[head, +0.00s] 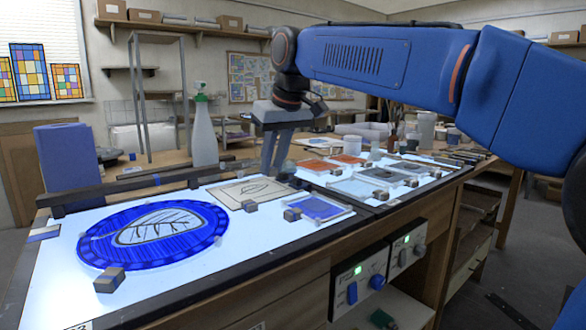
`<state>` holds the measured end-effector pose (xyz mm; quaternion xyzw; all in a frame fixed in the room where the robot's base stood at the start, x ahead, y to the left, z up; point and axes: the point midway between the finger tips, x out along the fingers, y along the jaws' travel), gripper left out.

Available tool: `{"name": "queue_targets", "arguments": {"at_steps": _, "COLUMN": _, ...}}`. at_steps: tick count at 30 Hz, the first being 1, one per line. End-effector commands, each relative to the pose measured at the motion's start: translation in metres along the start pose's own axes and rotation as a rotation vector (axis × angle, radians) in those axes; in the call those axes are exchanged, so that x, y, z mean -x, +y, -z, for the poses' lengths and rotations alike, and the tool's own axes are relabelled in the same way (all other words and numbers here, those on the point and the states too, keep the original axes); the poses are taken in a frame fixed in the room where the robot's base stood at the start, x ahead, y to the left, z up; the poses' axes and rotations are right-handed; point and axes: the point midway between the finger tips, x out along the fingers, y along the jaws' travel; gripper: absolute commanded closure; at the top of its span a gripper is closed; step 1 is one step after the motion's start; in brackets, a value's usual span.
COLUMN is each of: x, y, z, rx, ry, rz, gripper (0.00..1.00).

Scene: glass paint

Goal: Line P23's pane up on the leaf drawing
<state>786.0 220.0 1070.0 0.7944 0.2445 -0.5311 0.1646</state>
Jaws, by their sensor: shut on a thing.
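A round blue pane (193,242) lies on the lit table at the front left. A pale leaf outline with dark veins (158,226) shows within it, a little tilted. A tan sheet (232,197) with a small leaf drawing lies behind it to the right. My gripper (275,168) points down behind the sheet, to the right of the round pane and apart from it. Its fingers are shut on a small dark block (286,178), which is mostly hard to make out. No label P23 is readable.
Small blocks (109,280) stand by the pane's front rim and near a small blue pane (319,208). Several coloured panes lie on the right light panel.

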Motion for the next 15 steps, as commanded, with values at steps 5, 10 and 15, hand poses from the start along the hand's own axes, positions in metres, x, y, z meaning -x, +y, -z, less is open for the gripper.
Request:
{"name": "queue_targets", "arguments": {"at_steps": 5, "x": -0.005, "y": -0.003, "z": 0.009, "rx": -0.008, "ry": 0.002, "rz": -0.004, "gripper": 1.0}}
{"name": "queue_targets", "arguments": {"at_steps": 10, "x": -0.017, "y": -0.003, "z": 0.004, "rx": -0.008, "ry": 0.0, "rz": -0.003, "gripper": 1.0}}
{"name": "queue_targets", "arguments": {"at_steps": 15, "x": -0.031, "y": -0.003, "z": -0.003, "rx": -0.008, "ry": 0.0, "rz": -0.003, "gripper": 1.0}}
